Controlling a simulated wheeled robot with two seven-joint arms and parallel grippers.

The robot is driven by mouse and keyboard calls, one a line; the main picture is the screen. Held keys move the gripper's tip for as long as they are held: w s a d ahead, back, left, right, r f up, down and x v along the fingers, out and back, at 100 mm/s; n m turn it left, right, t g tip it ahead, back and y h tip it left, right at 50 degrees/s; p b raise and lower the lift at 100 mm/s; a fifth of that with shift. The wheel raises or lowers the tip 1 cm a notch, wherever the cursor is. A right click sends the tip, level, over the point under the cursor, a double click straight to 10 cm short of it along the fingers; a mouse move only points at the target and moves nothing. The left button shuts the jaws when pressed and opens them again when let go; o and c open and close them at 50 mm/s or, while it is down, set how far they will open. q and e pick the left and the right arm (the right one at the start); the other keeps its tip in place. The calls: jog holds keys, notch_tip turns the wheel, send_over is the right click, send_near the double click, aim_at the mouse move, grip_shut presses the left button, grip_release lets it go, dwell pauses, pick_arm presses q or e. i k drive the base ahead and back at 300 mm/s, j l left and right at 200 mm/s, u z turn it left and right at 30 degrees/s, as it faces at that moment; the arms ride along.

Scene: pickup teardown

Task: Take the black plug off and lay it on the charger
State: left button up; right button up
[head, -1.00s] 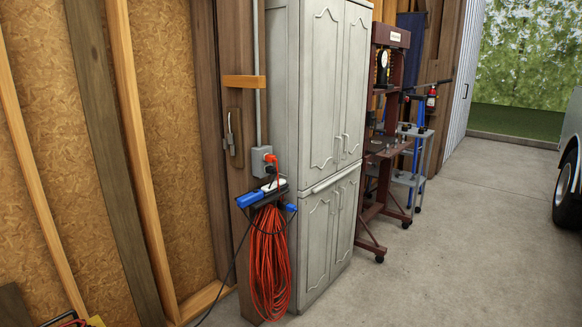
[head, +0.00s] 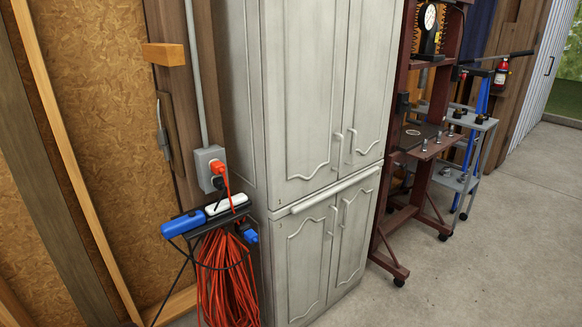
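The black plug (head: 219,183) sits in the lower part of the grey outlet box (head: 204,160) on the wooden post, just under an orange plug (head: 217,167). Below it a small dark shelf (head: 205,222) holds a blue device (head: 183,223) and a white device (head: 227,204). I cannot tell for sure which of these is the charger. A black cable hangs from the shelf area down to the left. Neither of my grippers is in view.
A coiled orange cord (head: 228,280) hangs under the shelf. A tall grey cabinet (head: 315,120) stands close to the right of the outlet. A red-brown press frame (head: 400,215) and a grey cart (head: 468,150) stand further right. The concrete floor (head: 480,270) in front is clear.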

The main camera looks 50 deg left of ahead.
aim_at(218, 183)
jog(key=i+u, duration=0.25)
jog(key=i, duration=0.25)
jog(key=i+l+u, duration=0.3)
jog(key=i, duration=0.15)
jog(key=i+u, duration=0.2)
jog(key=u, duration=0.25)
jog(key=i+u, duration=0.2)
jog(key=u, duration=0.25)
jog(key=i+l+u, duration=0.15)
jog(key=u, duration=0.3)
jog(key=i+l+u, duration=0.15)
jog(key=u, duration=0.3)
jog(key=i+l+u, duration=0.1)
jog(key=l+u, duration=0.2)
jog(key=u, duration=0.15)
jog(key=i+l+u, duration=0.2)
jog(key=l+u, duration=0.2)
jog(key=i+l+u, duration=0.1)
jog(key=l+u, duration=0.2)
jog(key=u, duration=0.15)
jog(key=i+l+u, duration=0.1)
jog(key=l+u, duration=0.3)
